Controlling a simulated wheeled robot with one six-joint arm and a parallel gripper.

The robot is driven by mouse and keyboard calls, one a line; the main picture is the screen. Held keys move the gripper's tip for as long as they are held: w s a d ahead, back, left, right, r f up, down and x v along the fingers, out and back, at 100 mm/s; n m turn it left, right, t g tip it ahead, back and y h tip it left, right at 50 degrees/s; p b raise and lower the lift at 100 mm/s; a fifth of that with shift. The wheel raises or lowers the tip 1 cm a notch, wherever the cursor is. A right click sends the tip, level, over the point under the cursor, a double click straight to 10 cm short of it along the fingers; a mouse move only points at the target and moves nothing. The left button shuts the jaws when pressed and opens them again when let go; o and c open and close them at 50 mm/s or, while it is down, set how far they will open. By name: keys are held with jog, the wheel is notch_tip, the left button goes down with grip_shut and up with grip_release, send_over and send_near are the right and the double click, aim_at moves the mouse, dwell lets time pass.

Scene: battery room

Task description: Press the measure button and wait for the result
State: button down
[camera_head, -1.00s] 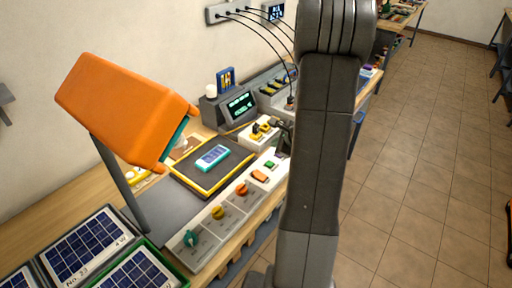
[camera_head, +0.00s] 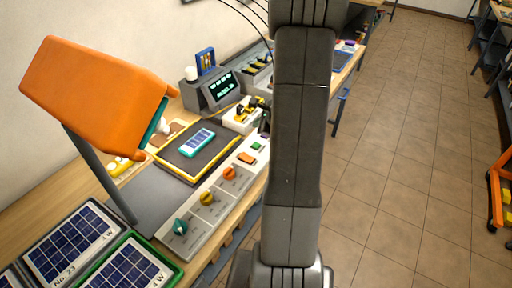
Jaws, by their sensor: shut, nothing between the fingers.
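The control strip (camera_head: 189,244) runs along the bench's front edge. It carries a teal knob (camera_head: 180,227), a yellow knob (camera_head: 207,198), an orange knob (camera_head: 230,173), an orange switch (camera_head: 247,158) and a small green button (camera_head: 257,146) at its far end. The labels are too small to read. What seems to be my gripper (camera_head: 264,122) shows as a dark shape just beyond the green button, mostly hidden by my arm; it looks shut and empty. A small solar cell (camera_head: 197,142) lies on the dark, yellow-edged plate. A grey meter (camera_head: 216,92) behind shows lit green text, unreadable.
An orange lamp hood (camera_head: 90,90) on a grey post overhangs the bench's left side. Framed solar panels (camera_head: 70,246) lie at the front left. Yellow clips (camera_head: 245,114) sit on a white block behind the strip. The tiled floor (camera_head: 400,150) at right is clear.

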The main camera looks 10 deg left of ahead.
aim_at(258, 146)
notch_tip(258, 146, down, 7)
jog(key=b, duration=0.5)
jog(key=shift+f+b, duration=0.1)
jog(key=shift+b, duration=0.25)
dwell(1.5)
jog(key=shift+f+b, duration=0.3)
jog(key=shift+b, duration=0.1)
jog(key=shift+f+b, duration=0.4)
jog(key=shift+b, duration=0.05)
dwell(0.5)
jog(key=shift+r, duration=0.15)
jog(key=shift+r+p, duration=0.65)
jog(key=shift+r, duration=0.05)
jog(key=shift+r+p, duration=2)
jog(key=shift+r, duration=0.5)
